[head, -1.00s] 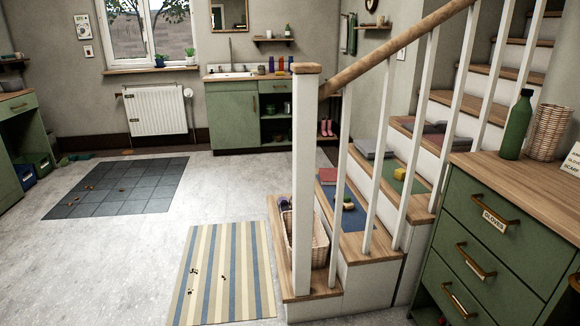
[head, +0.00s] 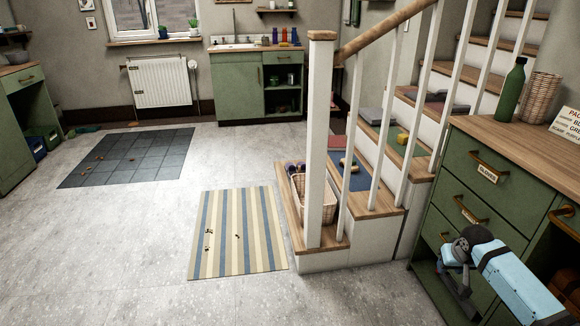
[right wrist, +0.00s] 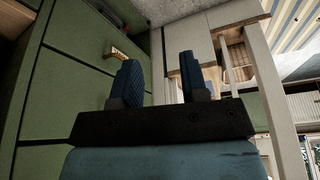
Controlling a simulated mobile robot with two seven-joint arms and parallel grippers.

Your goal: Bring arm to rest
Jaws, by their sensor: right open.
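My right arm (head: 515,282), light blue with dark joints, reaches in from the lower right in the head view, in front of the green drawer cabinet (head: 465,190). In the right wrist view my right gripper (right wrist: 160,78) is open, with two dark blue ribbed fingers apart and nothing between them. The cabinet's green front (right wrist: 60,75) and a brass handle (right wrist: 125,52) are close beside the left finger. My left gripper is not in view.
The staircase (head: 325,262) with white balusters stands left of the cabinet, a wicker basket (head: 327,204) on its lowest step. A green bottle (head: 509,92) and a woven basket (head: 539,98) stand on the cabinet. A striped rug (head: 240,235) lies on open floor.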

